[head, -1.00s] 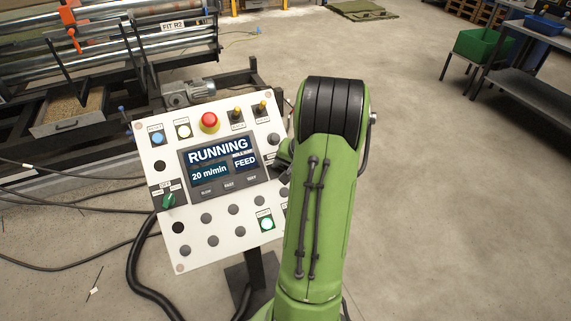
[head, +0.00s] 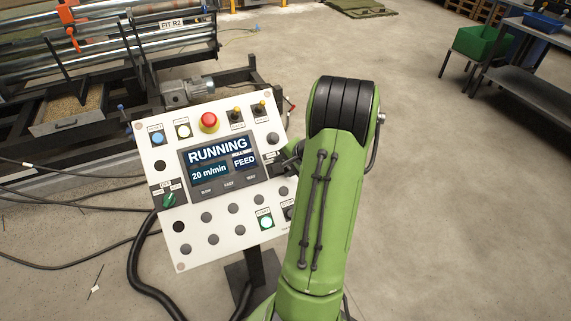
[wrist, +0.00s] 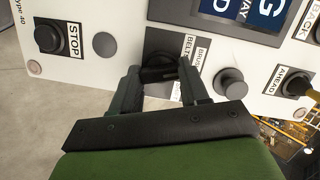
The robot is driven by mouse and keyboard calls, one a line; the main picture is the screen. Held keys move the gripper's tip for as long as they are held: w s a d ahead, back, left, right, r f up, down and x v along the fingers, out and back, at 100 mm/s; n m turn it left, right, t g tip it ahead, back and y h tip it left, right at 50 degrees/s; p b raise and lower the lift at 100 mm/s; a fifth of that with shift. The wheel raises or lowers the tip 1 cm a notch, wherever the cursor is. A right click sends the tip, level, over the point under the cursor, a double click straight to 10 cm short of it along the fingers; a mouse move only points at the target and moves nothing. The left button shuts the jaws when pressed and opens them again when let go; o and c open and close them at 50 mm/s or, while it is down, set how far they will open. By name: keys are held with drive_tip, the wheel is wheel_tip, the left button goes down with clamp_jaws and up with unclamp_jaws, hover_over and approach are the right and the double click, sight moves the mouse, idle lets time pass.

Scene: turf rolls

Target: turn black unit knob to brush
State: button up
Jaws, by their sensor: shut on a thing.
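The black unit knob (wrist: 158,68) sits on a dark plate on the white control panel (head: 160,145). In the wrist view, labels reading BELT (wrist: 188,47) and BRUSH (wrist: 198,56) stand beside it. My gripper (wrist: 160,84) is shut on the knob, one finger on each side. The fingers hide part of the knob, so its exact pointing direction is hard to tell. In the head view my green arm covers the panel's right edge, and the knob is not clearly seen there.
The panel screen (head: 218,165) reads RUNNING, 20 m/min and FEED. Near the knob are a grey button (wrist: 230,83), a yellow AHEAD switch (wrist: 294,86) and a black STOP button (wrist: 47,38). A red emergency button (head: 208,122) tops the panel.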

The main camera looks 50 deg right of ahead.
idle(0.3)
drive_tip(key=o, duration=1.1)
drive_tip(key=shift+c, duration=0.2)
drive_tip(key=p+v, duration=0.3)
drive_tip(key=v, duration=1.2)
drive_tip(key=shift+s+r, duration=0.25)
drive_tip(key=shift+r, duration=0.05)
